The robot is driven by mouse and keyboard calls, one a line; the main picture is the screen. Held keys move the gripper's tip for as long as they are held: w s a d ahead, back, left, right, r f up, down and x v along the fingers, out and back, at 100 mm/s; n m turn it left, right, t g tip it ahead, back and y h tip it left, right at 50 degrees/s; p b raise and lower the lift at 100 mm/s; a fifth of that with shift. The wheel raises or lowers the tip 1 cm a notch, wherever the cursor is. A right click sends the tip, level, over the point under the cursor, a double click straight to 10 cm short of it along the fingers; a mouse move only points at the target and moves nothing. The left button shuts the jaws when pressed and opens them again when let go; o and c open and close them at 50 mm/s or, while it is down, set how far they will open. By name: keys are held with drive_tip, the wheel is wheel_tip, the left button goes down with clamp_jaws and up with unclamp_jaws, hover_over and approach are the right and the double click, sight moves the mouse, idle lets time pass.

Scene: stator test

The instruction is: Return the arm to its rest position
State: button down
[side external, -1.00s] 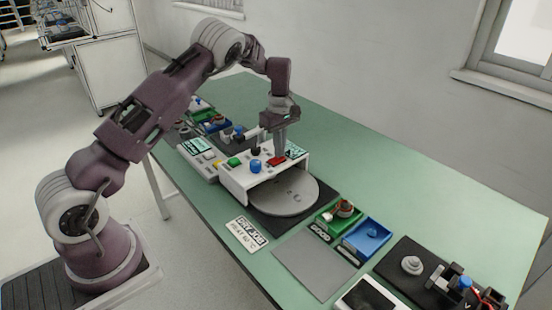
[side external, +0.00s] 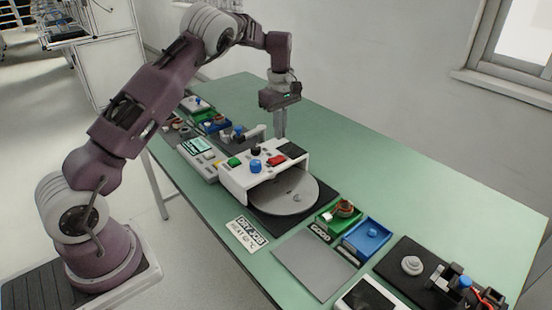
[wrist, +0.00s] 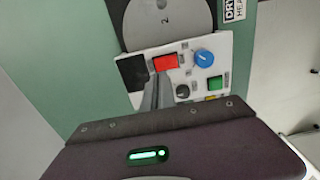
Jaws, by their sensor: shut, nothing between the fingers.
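My gripper (side external: 280,124) is shut and empty. It points down above the bench, just behind the white control box, and looks clear of it in the side external view. In the wrist view its fingers (wrist: 150,97) show in front of the white control panel (wrist: 217,67), next to a red button (wrist: 165,62) and a blue knob (wrist: 203,58). The same white control box (side external: 238,184) stands over a round grey plate (side external: 290,195) in the side external view. My arm is raised and bent over the bench.
The green bench (side external: 385,160) is clear behind and right of the box. A green bin (side external: 325,222) and a blue bin (side external: 368,238) stand at its right. A second white control unit (side external: 198,158) and small fixtures lie to the left. A wall and window are behind.

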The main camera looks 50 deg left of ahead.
drive_tip(key=shift+r, duration=0.2)
drive_tip(key=s+d+r+m+t+h, duration=0.1)
drive_tip(key=s+d+r+m+t, duration=0.1)
drive_tip(key=s+d+r+m, duration=0.4)
drive_tip(key=s+d+r+m+t, duration=0.1)
drive_tip(key=s+d+r+m, duration=0.1)
drive_tip(key=s+d+r, duration=0.7)
drive_tip(key=s+d+r+m+t+y, duration=0.1)
drive_tip(key=s+m, duration=0.9)
drive_tip(key=s, duration=1.1)
drive_tip(key=shift+d+t, duration=0.5)
drive_tip(key=shift+t, duration=0.3)
